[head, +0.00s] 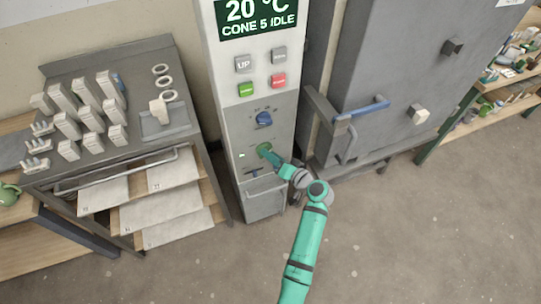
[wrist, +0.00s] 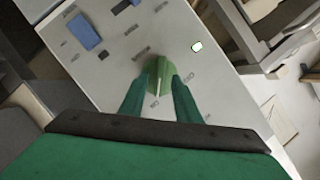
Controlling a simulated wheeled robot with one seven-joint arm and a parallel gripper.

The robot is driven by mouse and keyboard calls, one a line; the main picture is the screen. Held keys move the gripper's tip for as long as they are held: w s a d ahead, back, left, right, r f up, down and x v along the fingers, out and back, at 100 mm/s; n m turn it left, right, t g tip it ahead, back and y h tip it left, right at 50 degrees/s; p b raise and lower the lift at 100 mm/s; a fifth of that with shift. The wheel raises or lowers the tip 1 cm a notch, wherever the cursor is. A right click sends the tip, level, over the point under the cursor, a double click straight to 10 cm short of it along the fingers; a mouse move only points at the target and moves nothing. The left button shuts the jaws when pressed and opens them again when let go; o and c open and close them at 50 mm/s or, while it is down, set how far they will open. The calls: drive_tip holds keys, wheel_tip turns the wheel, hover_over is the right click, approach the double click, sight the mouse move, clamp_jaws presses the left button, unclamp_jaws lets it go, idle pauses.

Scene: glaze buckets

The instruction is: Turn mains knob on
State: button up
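The mains knob, a green knob with a pale pointer line (wrist: 160,72), sits on the grey lower panel of the kiln controller. Small labels surround it; they are too blurred to read surely. My gripper (wrist: 160,84) has one finger on each side of the knob, and the fingertips appear to touch it. In the head view my gripper (head: 272,155) is at the panel and mostly covers the knob. A small pale indicator (wrist: 196,47) near the knob is lit; it also shows in the head view (head: 241,155).
A blue knob (head: 264,119) is above, with coloured buttons (head: 262,75) and a display reading 20 °C, CONE 5 IDLE (head: 256,17). A handle bar (head: 266,188) is below. The kiln (head: 400,90) stands right, a loaded metal table (head: 95,150) left. The floor in front is clear.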

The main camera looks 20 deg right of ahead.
drive_tip(key=v, duration=1)
drive_tip(key=shift+s, duration=0.15)
drive_tip(key=s+a+f+g+h, duration=0.25)
drive_tip(key=s+a+f, duration=0.4)
drive_tip(key=f, duration=0.35)
drive_tip(key=s+a+f+h, duration=0.25)
drive_tip(key=s+a, duration=0.25)
drive_tip(key=s, duration=0.7)
drive_tip(key=s+a+r+n+t, duration=0.2)
drive_tip(key=s+a+r+n, duration=0.1)
drive_tip(key=s+a+r, duration=0.3)
drive_tip(key=s+a+r+n+t, duration=0.1)
drive_tip(key=s+a+r+n, duration=0.2)
drive_tip(key=s+a+r, duration=0.3)
drive_tip(key=s+r, duration=0.4)
drive_tip(key=r, duration=0.2)
drive_tip(key=shift+s+a+t, duration=0.2)
drive_tip(key=shift+s+t, duration=0.05)
drive_tip(key=shift+t, duration=0.1)
